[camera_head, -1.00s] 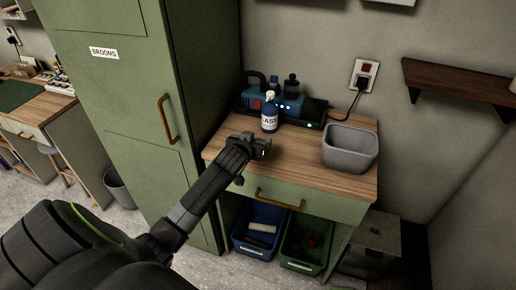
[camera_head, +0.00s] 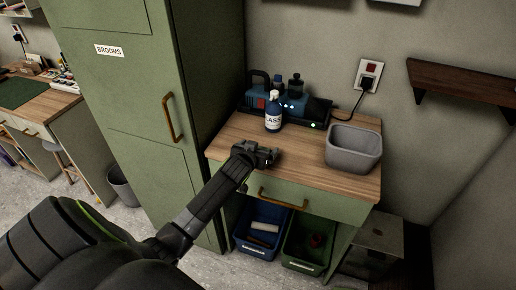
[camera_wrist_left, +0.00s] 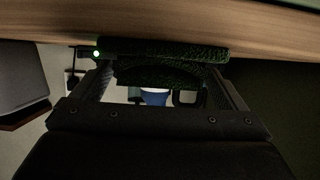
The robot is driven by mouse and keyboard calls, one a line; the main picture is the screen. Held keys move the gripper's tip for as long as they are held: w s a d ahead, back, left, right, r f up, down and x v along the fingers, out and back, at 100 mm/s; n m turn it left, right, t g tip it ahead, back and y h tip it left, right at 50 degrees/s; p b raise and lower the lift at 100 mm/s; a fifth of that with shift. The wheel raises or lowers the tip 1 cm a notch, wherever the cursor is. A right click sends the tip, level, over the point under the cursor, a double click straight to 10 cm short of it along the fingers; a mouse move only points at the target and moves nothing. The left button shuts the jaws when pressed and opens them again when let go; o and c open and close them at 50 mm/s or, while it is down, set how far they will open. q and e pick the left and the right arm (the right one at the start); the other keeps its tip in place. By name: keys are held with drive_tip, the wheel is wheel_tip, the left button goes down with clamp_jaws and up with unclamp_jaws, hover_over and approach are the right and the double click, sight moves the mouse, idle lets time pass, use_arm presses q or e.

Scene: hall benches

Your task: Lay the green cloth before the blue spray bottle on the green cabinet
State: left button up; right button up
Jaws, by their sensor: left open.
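The blue spray bottle (camera_head: 273,119) with a white label stands upright on the wooden top of the green cabinet (camera_head: 228,149). Its blue and white body also shows between the fingers in the left wrist view (camera_wrist_left: 155,97). My left gripper (camera_head: 263,156) is open, low over the front of the top, on the near side of the bottle. The dark green cloth (camera_wrist_left: 165,50) lies folded at the fingertips in the left wrist view, against the wooden top. In the head view I cannot make the cloth out from the gripper. My right gripper is not in view.
A grey bin (camera_head: 353,148) stands on the right of the top. A black tray with a blue device (camera_head: 290,103) is at the back. The tall brooms cabinet (camera_head: 150,120) rises at left. Blue (camera_head: 262,232) and green (camera_head: 309,245) crates sit below.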

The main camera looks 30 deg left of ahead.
use_arm(q)
drive_tip(key=shift+r, duration=0.2)
drive_tip(key=shift+s+d+r, duration=0.1)
drive_tip(key=shift+s+r, duration=0.05)
drive_tip(key=shift+s, duration=0.4)
drive_tip(key=v, duration=1)
drive_tip(key=shift+s, duration=0.4)
drive_tip(key=shift+d+r, duration=0.1)
